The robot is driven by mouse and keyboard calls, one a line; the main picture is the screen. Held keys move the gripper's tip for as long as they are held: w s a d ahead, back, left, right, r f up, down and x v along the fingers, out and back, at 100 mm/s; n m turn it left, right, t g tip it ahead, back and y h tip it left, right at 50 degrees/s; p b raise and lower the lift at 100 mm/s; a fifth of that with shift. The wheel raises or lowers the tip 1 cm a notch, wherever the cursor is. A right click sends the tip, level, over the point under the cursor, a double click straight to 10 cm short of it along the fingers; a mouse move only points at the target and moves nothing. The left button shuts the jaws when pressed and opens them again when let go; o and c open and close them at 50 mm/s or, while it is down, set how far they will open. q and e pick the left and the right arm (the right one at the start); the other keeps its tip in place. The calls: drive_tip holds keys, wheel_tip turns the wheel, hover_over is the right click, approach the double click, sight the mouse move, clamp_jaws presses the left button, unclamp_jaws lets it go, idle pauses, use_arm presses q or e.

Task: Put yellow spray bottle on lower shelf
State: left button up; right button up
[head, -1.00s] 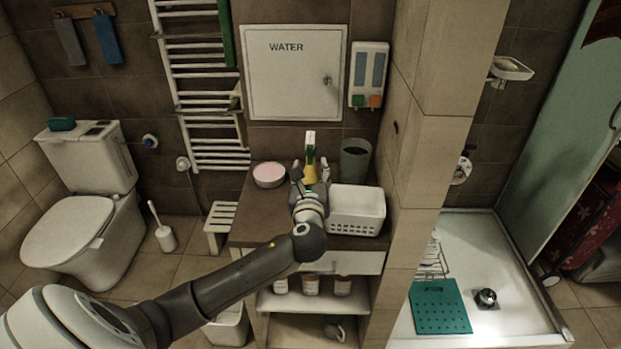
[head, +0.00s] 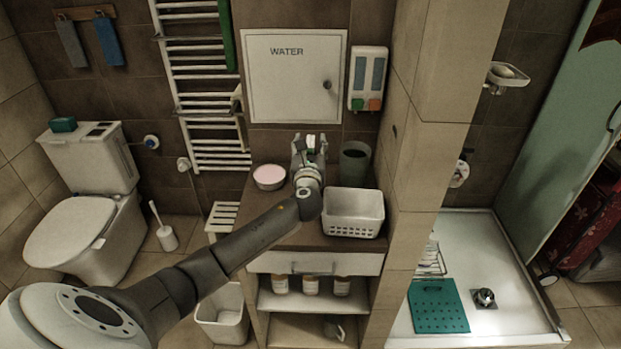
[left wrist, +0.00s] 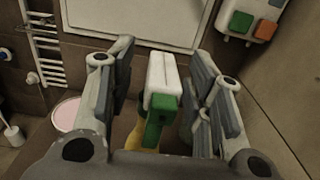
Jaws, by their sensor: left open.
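The yellow spray bottle shows in the left wrist view as a white and green spray head (left wrist: 162,85) over a small patch of yellow body. It stands upright on the dark cabinet top (head: 285,238). In the head view only its pale top (head: 311,141) shows; my gripper hides the rest. My left gripper (head: 309,148) is open, with its fingers on either side of the bottle; it also fills the left wrist view (left wrist: 168,75). Whether a finger touches the bottle I cannot tell. Below the drawer are a shelf (head: 312,305) and a lower compartment (head: 285,330). My right gripper is not in view.
A white basket (head: 353,226), a grey-green cup (head: 355,163) and a pink-topped bowl (head: 269,176) stand close around the gripper.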

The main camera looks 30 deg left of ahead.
use_arm(q)
drive_tip(key=shift+x, duration=0.9)
clamp_jaws()
